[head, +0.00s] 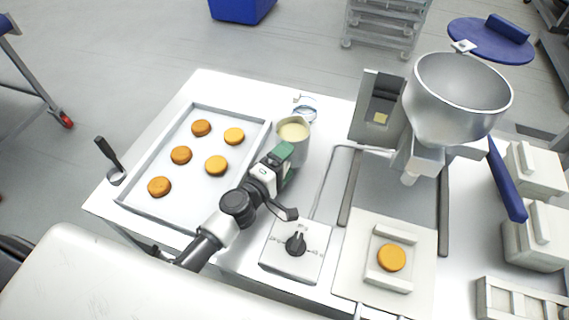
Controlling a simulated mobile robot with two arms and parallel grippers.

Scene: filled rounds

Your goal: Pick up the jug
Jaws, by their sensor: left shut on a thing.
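My left gripper (286,158) reaches in from the lower left and is shut on the jug's near side. The gripper hides the lower near part of the jug, so I cannot tell whether its base touches the table. My right gripper is not in the head view.
A tray (142,196) with several orange-brown rounds lies left of the jug. A steel hopper machine (458,100) stands to the right, with one round (391,257) on a white plate below. A control box with a dial (296,244) sits in front.

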